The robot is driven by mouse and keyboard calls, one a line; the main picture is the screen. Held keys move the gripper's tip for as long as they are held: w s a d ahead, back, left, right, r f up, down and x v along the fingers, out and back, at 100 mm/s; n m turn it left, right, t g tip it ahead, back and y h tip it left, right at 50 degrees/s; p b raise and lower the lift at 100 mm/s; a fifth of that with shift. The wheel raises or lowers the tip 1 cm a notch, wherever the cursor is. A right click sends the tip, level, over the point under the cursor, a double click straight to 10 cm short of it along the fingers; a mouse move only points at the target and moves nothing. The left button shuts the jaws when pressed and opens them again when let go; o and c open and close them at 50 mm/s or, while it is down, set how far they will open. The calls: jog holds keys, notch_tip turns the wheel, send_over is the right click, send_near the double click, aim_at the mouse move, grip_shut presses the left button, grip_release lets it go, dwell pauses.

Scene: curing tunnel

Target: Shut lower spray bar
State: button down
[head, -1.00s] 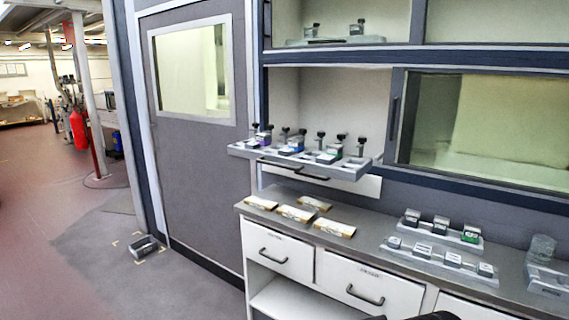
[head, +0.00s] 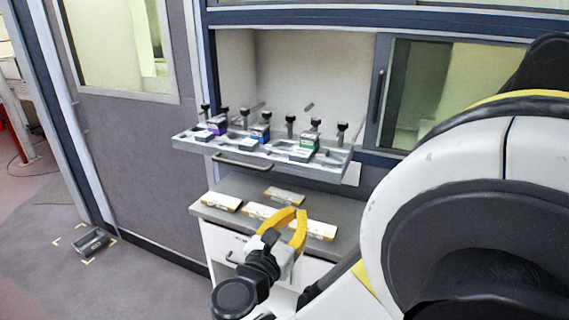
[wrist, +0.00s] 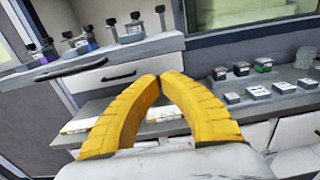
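A grey tray-like bar (head: 190,143) with a handle (head: 243,161) sticks out from the lower opening of the cabinet; I take it for the lower spray bar. It carries several black-knobbed pieces and small coloured blocks. In the wrist view the bar (wrist: 150,47) is at upper left, with a white panel (wrist: 130,69) bearing its own handle below it. My gripper (head: 297,210) is in front of the counter, below and right of the bar and apart from it. Its yellow fingers (wrist: 158,77) meet at the tips with nothing seen between them.
Paper-like packets (head: 222,202) lie on the counter below the bar. In the wrist view, racks of small blocks (wrist: 262,92) stand on the counter at right. White drawers with handles are under the counter. A small grey box (head: 90,242) is on the floor within corner marks.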

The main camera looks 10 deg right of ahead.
jog(key=b+x, duration=0.3)
jog(key=x, duration=1)
jog(key=shift+w+d+r+b, duration=0.25)
jog(key=shift+w+d+b, duration=0.05)
jog(key=shift+b, duration=0.05)
jog(key=p+x, duration=0.2)
jog(key=x, duration=3.3)
jog(key=shift+w+d+r+p, duration=0.2)
jog(key=shift+w+r+p, duration=0.1)
jog(key=shift+r, duration=0.1)
jog(key=shift+s, duration=0.1)
